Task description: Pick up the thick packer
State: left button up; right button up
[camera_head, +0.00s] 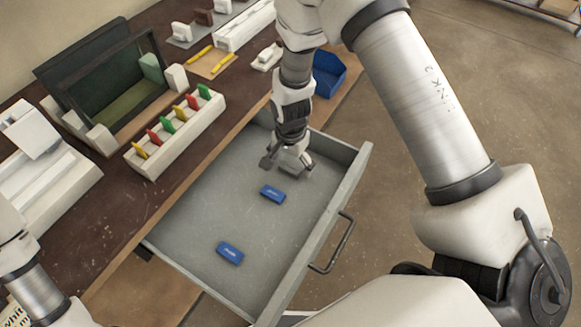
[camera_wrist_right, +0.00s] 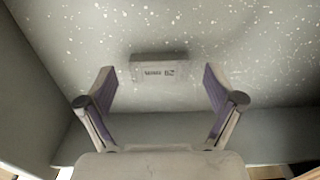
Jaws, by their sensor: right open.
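My right gripper (camera_head: 286,166) is open, low inside the pulled-out drawer near its far end. In the right wrist view its two fingers (camera_wrist_right: 158,76) are spread wide. In the head view the gripper seems to hide this block. Two blue labelled blocks lie on the drawer floor: one (camera_head: 273,193) just nearer than the gripper, one (camera_head: 230,253) towards the near end. The labels are too small to read, so I cannot tell which is the thick packer.
The grey drawer (camera_head: 335,195) has raised walls and a handle (camera_head: 335,243) on its right side. The bench holds a rack of coloured clips (camera_head: 175,132), a dark open box (camera_head: 110,85) and white fixtures. A blue bin (camera_head: 328,74) stands behind the drawer.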

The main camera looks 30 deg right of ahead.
jog(key=shift+f, duration=0.2)
jog(key=c, duration=1)
jog(key=shift+o, duration=0.2)
